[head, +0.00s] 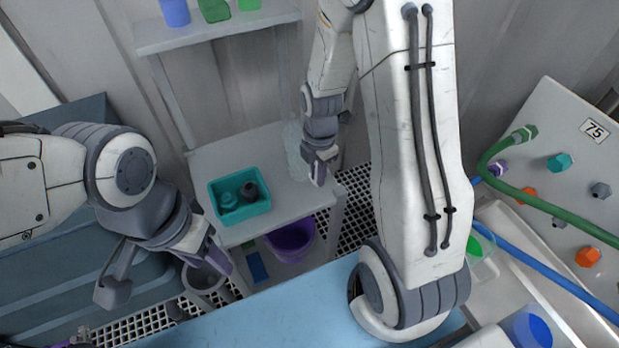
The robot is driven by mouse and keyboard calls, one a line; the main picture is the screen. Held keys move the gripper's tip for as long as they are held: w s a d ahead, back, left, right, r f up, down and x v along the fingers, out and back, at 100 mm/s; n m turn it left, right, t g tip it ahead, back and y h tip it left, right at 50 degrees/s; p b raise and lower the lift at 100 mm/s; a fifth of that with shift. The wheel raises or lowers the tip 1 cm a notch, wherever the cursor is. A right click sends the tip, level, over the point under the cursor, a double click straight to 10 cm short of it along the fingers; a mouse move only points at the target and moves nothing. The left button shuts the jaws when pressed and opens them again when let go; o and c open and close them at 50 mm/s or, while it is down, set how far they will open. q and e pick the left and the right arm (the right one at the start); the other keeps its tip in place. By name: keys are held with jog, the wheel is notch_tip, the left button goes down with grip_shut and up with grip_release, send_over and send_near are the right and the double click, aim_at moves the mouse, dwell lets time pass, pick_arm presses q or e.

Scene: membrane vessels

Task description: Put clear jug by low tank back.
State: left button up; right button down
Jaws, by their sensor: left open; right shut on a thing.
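A clear, see-through object (296,150), which looks like the clear jug, is at the back right of the small grey table, beside my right gripper (319,178). My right gripper points down and is shut on it; the fingers and wrist hide part of it. I cannot tell whether it rests on the table or hangs just above it. My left gripper (172,285) is open and empty at the lower left, its fingers spread wide, in front of the grey table. I cannot tell which thing is the low tank.
A teal bin (241,213) holding a teal item and a dark item stands on the grey table (215,160). A purple bucket (291,240) sits below it, a grey bucket (205,277) to the left. A shelf is behind. A panel marked 75 (560,130) and hoses are at right.

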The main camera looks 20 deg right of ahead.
jog(key=shift+w+a+f+p, duration=0.15)
jog(key=shift+w+f, duration=0.35)
jog(key=shift+f, duration=0.5)
jog(key=shift+w+a+f+p, duration=0.15)
jog(key=shift+w+f, duration=0.4)
jog(key=shift+f, duration=0.4)
jog(key=shift+w+a+f+p, duration=0.15)
jog(key=shift+w+f, duration=0.35)
jog(key=shift+f, duration=0.5)
jog(key=shift+d+f, duration=0.1)
jog(key=c, duration=0.8)
grip_release()
jog(key=shift+c, duration=0.2)
